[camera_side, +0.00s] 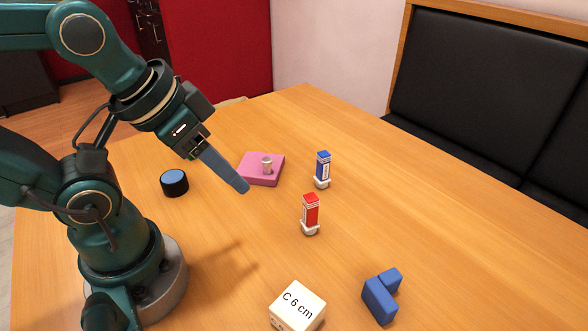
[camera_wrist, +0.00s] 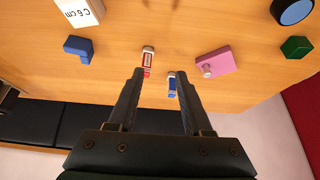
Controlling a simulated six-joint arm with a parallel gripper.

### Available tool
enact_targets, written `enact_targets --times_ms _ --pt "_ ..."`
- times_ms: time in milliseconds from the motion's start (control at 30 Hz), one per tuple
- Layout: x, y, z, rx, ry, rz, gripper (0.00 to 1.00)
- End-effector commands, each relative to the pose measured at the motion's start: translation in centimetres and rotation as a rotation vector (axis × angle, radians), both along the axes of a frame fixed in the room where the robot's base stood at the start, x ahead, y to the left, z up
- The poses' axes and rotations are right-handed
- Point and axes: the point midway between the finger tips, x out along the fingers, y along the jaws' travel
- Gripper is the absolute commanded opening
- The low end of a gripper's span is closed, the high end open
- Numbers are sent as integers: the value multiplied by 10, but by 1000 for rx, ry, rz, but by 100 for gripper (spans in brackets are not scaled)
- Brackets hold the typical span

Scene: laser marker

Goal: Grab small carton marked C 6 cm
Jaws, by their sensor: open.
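The small white carton marked "C 6 cm" (camera_side: 297,307) sits on the table at the bottom middle of the side view. In the wrist view the carton (camera_wrist: 80,12) is at the top left, cut by the top edge. My gripper (camera_side: 244,188) is in the air above the table, well apart from the carton. In the wrist view its two fingers (camera_wrist: 158,74) are spread with nothing held between them. In the side view the fingers overlap, so the gap does not show there.
A blue block (camera_side: 381,294) lies right of the carton. Red (camera_side: 310,211) and blue (camera_side: 322,168) small upright items stand mid-table. A pink block (camera_side: 262,178) with a metal peg and a black, blue-topped cylinder (camera_side: 174,182) are farther back. A green block (camera_wrist: 296,47) shows in the wrist view.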

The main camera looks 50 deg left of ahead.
Motion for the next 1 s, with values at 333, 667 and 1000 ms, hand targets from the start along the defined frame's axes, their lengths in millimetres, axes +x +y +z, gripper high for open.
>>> enact_targets --times_ms 333,667,1000 --pt "0 0 0 0 0 0 100" --pt "1 0 21 0 -5 0 100" --pt "23 21 54 73 -86 55 100"
